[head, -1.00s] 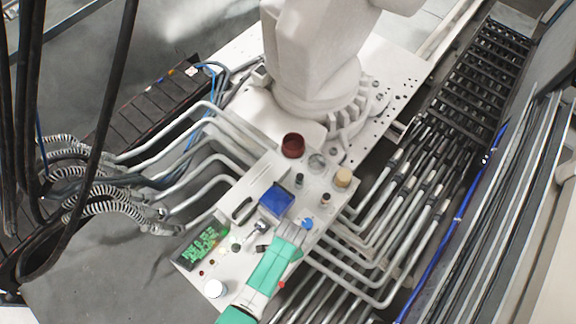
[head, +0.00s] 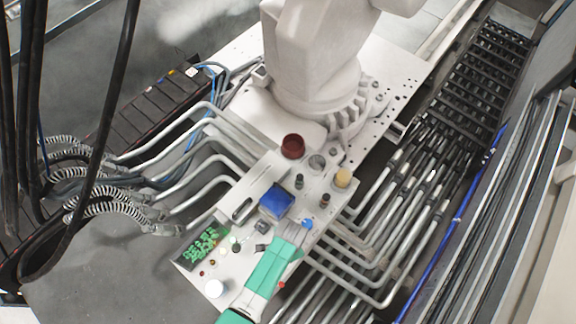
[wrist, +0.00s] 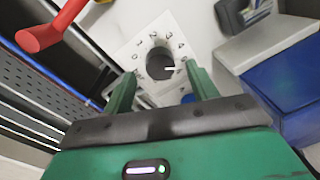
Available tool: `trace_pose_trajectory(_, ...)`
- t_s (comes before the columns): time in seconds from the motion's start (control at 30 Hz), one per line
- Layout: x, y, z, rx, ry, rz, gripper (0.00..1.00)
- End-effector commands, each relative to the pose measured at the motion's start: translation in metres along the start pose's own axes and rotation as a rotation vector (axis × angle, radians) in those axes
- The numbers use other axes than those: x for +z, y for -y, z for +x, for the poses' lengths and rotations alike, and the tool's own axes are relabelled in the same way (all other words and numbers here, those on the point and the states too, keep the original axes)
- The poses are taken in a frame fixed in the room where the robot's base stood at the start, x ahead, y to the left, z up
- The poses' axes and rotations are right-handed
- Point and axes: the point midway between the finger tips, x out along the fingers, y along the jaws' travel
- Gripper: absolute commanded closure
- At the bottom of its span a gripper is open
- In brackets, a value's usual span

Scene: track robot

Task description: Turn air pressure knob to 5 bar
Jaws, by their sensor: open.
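A dark round knob (wrist: 160,62) sits on a white square dial plate (wrist: 137,42) with small marks around it in the wrist view. A short white mark on the knob points right; I cannot read the numbers. My gripper (wrist: 162,84) is open, with its two green fingers on either side of the knob's near edge. I cannot tell whether they touch it. In the head view my green gripper (head: 287,238) is over the right front part of the white control panel (head: 225,210), and the knob is not clearly seen there.
A red lever (wrist: 55,25) is close by at upper left in the wrist view. A blue box (head: 276,199) stands on the panel beside my gripper.

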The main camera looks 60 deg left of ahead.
Motion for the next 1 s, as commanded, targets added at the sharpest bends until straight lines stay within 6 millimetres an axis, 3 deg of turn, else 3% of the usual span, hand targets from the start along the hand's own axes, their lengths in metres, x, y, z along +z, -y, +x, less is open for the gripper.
trace_pose_trajectory(0.1,0.0,0.0,-0.029,-0.002,-0.002,0.001,0.42)
trace_pose_trajectory(0.3,0.0,0.0,-0.054,0.0,0.0,0.0,0.42)
trace_pose_trajectory(1.0,-0.004,0.002,-0.061,-0.006,-0.01,0.0,0.42)
